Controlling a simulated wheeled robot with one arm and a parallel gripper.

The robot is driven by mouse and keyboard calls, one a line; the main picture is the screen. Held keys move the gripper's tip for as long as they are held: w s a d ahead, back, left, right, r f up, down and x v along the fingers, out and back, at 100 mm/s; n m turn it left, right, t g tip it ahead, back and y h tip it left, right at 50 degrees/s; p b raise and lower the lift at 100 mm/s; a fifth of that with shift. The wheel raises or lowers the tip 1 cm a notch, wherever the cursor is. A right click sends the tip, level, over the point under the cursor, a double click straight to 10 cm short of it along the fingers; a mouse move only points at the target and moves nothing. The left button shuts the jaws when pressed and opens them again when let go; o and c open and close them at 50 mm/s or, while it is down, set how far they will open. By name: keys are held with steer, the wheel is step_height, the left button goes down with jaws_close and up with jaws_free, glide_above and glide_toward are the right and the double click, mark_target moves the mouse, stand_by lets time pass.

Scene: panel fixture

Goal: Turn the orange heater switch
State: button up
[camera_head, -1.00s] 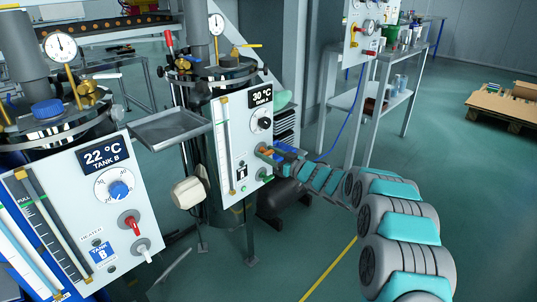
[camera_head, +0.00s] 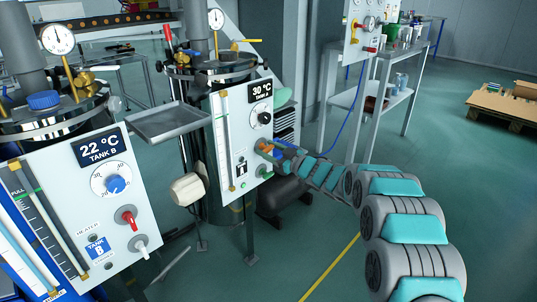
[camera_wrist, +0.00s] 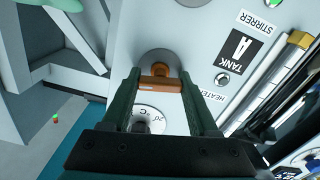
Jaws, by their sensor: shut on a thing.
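The orange heater switch (camera_wrist: 160,83) sits on a round grey base on the white Tank A panel (camera_wrist: 195,45). In the wrist view its bar lies across the gap between the two dark green fingers of my gripper (camera_wrist: 160,78). The fingers are shut on the bar, one at each end. In the head view the orange switch (camera_head: 265,147) shows small at the right edge of the Tank A panel (camera_head: 228,110), with my gripper (camera_head: 272,150) against it. The fingertips are too small there to make out. The "HEATER" label is partly hidden by a finger in the wrist view.
The Tank B panel (camera_head: 75,180), with a red switch (camera_head: 127,216), stands at left. A grey tray (camera_head: 168,122) lies between them. The floor right of my arm is open.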

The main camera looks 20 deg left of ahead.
steer(key=n+b, duration=0.4)
steer(key=shift+f+n, duration=0.3)
steer(key=shift+f, duration=0.05)
steer(key=n+b, duration=0.3)
steer(key=shift+n+b, duration=0.3)
steer(key=shift+b, duration=0.05)
steer(key=n+b, duration=0.3)
steer(key=shift+n, duration=0.3)
steer(key=shift+r+n+b, duration=0.1)
steer(key=shift+n+b, duration=1.45)
steer(key=shift+n, duration=0.15)
steer(key=shift+s, duration=0.1)
steer(key=o, duration=1.4)
steer(key=shift+r, duration=0.15)
